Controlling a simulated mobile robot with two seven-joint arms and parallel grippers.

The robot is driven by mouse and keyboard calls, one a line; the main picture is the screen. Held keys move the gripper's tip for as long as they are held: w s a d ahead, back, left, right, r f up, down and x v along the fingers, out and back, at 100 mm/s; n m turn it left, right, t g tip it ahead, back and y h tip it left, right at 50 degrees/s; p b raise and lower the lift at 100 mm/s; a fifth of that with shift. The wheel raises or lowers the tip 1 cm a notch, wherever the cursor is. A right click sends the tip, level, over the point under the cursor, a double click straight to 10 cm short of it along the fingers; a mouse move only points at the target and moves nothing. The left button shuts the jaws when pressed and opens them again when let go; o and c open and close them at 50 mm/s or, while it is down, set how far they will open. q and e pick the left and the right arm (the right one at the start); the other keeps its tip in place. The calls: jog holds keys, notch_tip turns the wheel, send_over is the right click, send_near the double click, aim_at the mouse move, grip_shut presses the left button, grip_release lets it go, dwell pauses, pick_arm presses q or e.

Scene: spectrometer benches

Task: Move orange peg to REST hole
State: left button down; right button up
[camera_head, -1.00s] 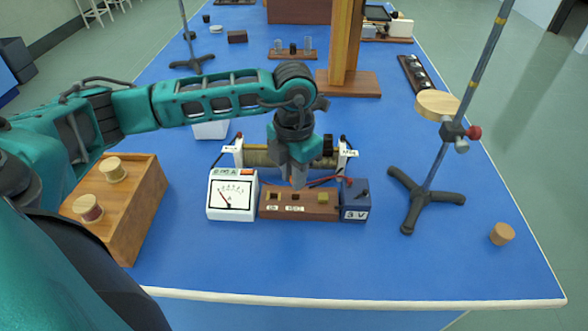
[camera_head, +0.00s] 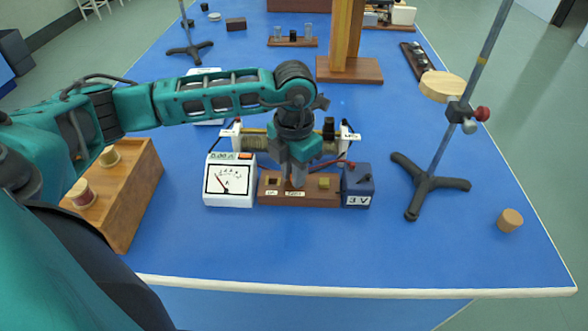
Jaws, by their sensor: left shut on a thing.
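A brown wooden board (camera_head: 333,201) with small brass blocks on top and white labels on its front stands near the bench's front middle. The label text is too small to read surely. My left gripper (camera_head: 297,183) points down with its fingertips at the middle of the board, between the left brass block (camera_head: 273,181) and the right brass block (camera_head: 324,183). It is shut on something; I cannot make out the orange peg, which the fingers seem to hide. The hole under the fingertips is also hidden. My right gripper is not in view.
A white meter (camera_head: 230,185) stands left of the board and a blue 3 V box (camera_head: 357,182) right of it. A coil apparatus (camera_head: 255,140) is close behind. A wooden box (camera_head: 135,200) is left; a tripod stand (camera_head: 432,183) and cork (camera_head: 510,220) are right. The front bench strip is clear.

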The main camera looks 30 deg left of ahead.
pick_arm(q)
jog(key=c, duration=0.9)
grip_release()
jog(key=shift+c, duration=0.2)
notch_tip(320, 180, up, 13)
jog(key=shift+p, duration=0.35)
